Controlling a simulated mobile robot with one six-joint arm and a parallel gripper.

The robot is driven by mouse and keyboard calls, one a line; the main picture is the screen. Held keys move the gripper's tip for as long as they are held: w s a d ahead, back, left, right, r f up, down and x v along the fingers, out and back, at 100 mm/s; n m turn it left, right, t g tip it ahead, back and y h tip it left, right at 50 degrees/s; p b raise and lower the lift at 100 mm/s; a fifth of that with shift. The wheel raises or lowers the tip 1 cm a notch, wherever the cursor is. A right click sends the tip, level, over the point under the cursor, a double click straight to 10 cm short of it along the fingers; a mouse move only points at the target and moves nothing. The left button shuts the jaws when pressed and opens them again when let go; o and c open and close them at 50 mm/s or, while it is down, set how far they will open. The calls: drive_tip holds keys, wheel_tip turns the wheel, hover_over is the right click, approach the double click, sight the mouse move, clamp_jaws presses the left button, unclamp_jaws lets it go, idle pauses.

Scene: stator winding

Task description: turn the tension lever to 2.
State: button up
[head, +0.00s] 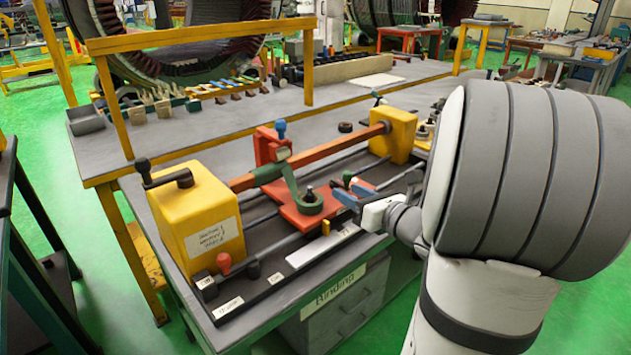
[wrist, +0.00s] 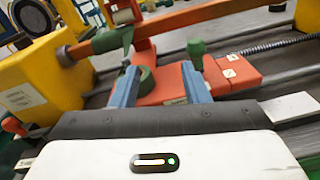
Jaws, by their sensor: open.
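A small lever with a green knob (wrist: 196,48) stands upright on a red block (wrist: 245,75) of the winding machine. The block carries small pale labels too small to read, so I cannot tell its setting or whether this is the tension lever. A red-knobbed lever (head: 224,262) stands at the machine's front left, near small labels; its knob also shows at the left of the wrist view (wrist: 12,125). My gripper (head: 347,192) is open with nothing between its blue fingers, over the red carriage's front edge. In the wrist view my gripper (wrist: 160,70) is left of the green knob.
A yellow housing (head: 205,215) with a crank stands left and another yellow block (head: 393,135) right, joined by an orange bar (head: 335,148). A white strip (head: 318,246) lies along the bench front.

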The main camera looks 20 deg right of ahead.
sight(350, 180)
drive_tip(key=d+m, duration=0.1)
drive_tip(key=d+m+t+h, duration=0.1)
drive_tip(key=w+d+f+h, duration=0.1)
drive_tip(key=shift+d+m, duration=0.4)
drive_tip(key=x, duration=0.7)
drive_tip(key=shift+r+b, duration=0.2)
drive_tip(key=shift+b, duration=0.1)
